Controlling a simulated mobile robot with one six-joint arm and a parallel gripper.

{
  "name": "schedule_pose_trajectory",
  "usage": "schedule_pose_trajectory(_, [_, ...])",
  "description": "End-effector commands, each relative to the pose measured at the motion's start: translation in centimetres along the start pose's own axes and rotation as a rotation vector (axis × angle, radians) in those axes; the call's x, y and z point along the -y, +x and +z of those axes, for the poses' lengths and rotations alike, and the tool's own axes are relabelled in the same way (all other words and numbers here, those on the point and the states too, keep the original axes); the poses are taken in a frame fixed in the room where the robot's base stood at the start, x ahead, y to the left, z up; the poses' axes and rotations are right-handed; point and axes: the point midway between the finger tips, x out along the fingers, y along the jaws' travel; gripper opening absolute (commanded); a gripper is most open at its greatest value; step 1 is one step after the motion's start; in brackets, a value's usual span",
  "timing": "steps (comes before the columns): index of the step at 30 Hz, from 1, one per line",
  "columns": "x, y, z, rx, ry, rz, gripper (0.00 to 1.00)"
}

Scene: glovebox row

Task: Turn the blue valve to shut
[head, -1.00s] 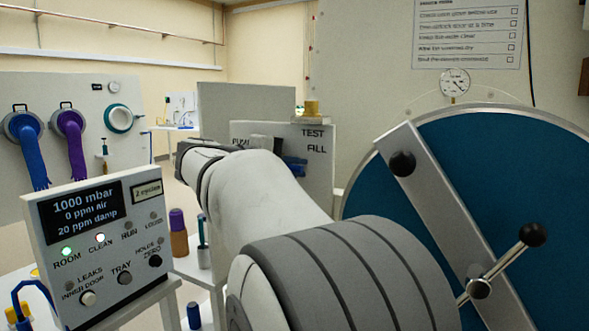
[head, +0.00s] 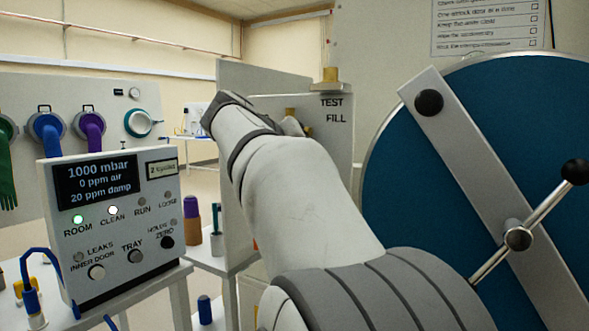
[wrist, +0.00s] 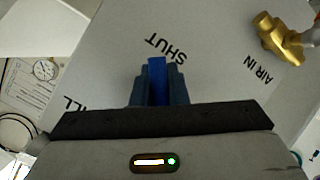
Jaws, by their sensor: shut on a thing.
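The blue valve (wrist: 157,68) shows in the wrist view as a narrow blue handle between the dark fingers of my gripper (wrist: 156,90). My gripper is shut on it. The handle's visible end lies close beside the word SHUT on the grey panel (wrist: 215,82). The rest of the valve is hidden by the fingers and the gripper body. In the head view my arm covers the valve and my gripper, and the panel (head: 335,150) shows behind it with the words TEST and FILL.
A brass fitting (wrist: 280,38) stands near the words AIR IN. A large blue round door (head: 400,185) with a crossbar and handle is close on the right. A control box (head: 110,225) reading 1000 mbar stands at the left, near bottles on a small table.

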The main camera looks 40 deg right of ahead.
Motion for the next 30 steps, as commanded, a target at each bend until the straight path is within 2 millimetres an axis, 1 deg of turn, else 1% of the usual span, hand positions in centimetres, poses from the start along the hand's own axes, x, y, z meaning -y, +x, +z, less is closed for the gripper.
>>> schedule_pose_trajectory(1, [0.6,0.3,0.3,-0.009,0.041,-0.016,0.0])
schedule_pose_trajectory(6, [1.7,0.4,0.1,-0.041,0.186,-0.077,0.0])
schedule_pose_trajectory(16, [3.2,0.3,-0.8,-0.094,0.431,-0.18,0.0])
schedule_pose_trajectory(24, [3.9,0.2,-1.4,-0.12,0.554,-0.23,0.0])
schedule_pose_trajectory(30, [4.0,0.1,-1.7,-0.128,0.595,-0.247,0.0])
